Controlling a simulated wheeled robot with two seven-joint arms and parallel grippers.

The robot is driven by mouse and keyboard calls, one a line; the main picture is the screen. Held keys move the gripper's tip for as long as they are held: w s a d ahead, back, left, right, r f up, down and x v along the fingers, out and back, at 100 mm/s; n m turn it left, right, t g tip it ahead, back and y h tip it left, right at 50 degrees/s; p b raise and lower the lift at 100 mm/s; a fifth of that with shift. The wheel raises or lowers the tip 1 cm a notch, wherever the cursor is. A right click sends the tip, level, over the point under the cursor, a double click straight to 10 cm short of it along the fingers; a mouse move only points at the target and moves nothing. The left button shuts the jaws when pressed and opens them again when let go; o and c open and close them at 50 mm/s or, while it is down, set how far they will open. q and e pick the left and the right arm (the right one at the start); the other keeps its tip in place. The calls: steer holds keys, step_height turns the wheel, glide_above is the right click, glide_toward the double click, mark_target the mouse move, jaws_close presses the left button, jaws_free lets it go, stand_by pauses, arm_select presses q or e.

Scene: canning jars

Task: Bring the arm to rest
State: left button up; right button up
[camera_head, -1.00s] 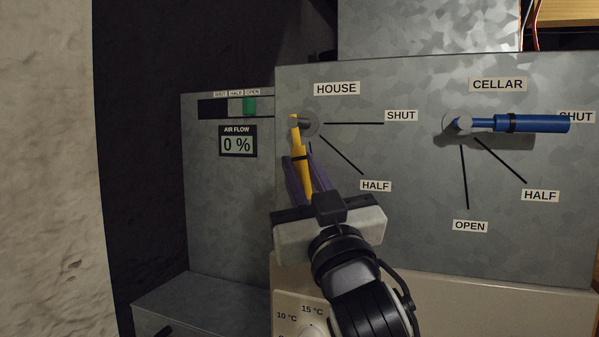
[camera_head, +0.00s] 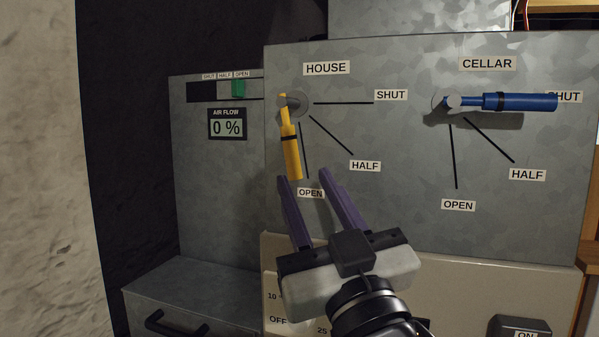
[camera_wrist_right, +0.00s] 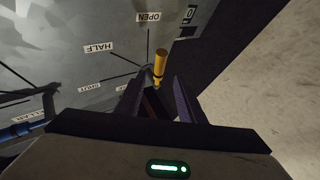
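My right gripper (camera_head: 304,178) is in front of the grey panel, just below the yellow HOUSE lever (camera_head: 291,152). Its purple fingers are apart with nothing between them. The yellow lever hangs down from its pivot, close to the OPEN line. In the right wrist view the yellow lever (camera_wrist_right: 160,66) shows beyond the open fingers (camera_wrist_right: 160,85), apart from them as far as I can tell. My left gripper is not in view.
The blue CELLAR lever (camera_head: 522,102) points right, at SHUT. A pale dial unit (camera_head: 480,262) stands below the panel. A rough wall (camera_head: 40,170) is at left.

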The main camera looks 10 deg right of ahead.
steer(key=shift+s+f, duration=0.2)
steer(key=shift+s, duration=0.25)
